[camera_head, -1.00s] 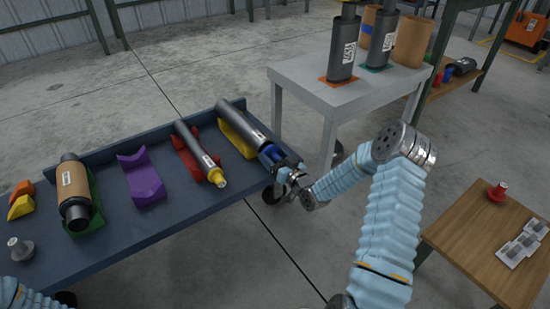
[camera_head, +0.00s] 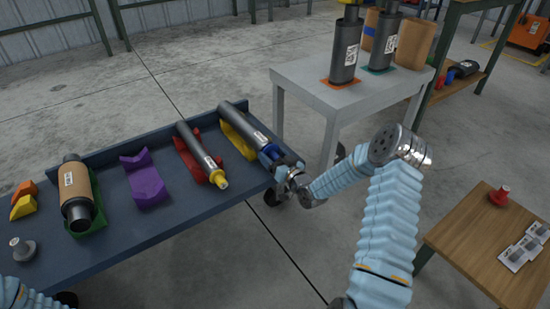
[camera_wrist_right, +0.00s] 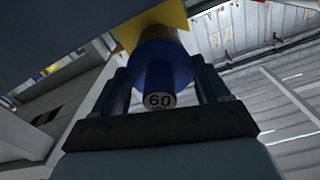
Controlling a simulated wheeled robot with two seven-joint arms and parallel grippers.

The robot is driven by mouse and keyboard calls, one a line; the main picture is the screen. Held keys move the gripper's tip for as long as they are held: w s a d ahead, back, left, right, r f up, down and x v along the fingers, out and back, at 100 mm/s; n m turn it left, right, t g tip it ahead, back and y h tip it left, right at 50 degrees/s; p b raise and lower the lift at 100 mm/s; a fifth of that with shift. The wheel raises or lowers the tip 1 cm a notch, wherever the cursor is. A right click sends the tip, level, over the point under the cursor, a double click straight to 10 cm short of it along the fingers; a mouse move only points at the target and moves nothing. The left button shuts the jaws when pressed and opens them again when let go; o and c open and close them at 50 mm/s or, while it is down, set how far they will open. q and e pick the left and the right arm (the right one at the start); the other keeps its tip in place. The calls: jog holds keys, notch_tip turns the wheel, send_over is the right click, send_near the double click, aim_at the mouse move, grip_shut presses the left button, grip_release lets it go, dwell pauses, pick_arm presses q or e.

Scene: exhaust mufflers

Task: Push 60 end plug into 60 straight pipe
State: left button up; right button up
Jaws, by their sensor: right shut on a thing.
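The 60 straight pipe (camera_head: 243,119) is a dark grey tube lying in a yellow cradle (camera_head: 234,142) at the right end of the blue table. The 60 end plug (camera_head: 267,152) is blue and sits at the pipe's near end, in line with it. In the right wrist view the plug (camera_wrist_right: 160,72) shows its "60" face between the fingers. My right gripper (camera_head: 272,158) is shut on the plug. How deep the plug sits in the pipe is hidden. Only a sleeve of my left arm shows at the bottom left; its gripper is out of view.
The blue table (camera_head: 178,222) also carries a thinner pipe with a yellow plug (camera_head: 221,183), a purple cradle (camera_head: 145,182) and a brown-wrapped muffler (camera_head: 73,190). A white table (camera_head: 300,80) with upright mufflers stands behind. A wooden table (camera_head: 480,245) stands at right.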

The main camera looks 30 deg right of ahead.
jog(key=shift+w, duration=0.35)
jog(key=o, duration=1)
jog(key=shift+o, duration=0.2)
jog(key=s+d+p, duration=0.1)
jog(key=s, duration=1.2)
jog(key=shift+s+p, duration=0.35)
jog(key=shift+p, duration=0.05)
jog(key=shift+c, duration=0.2)
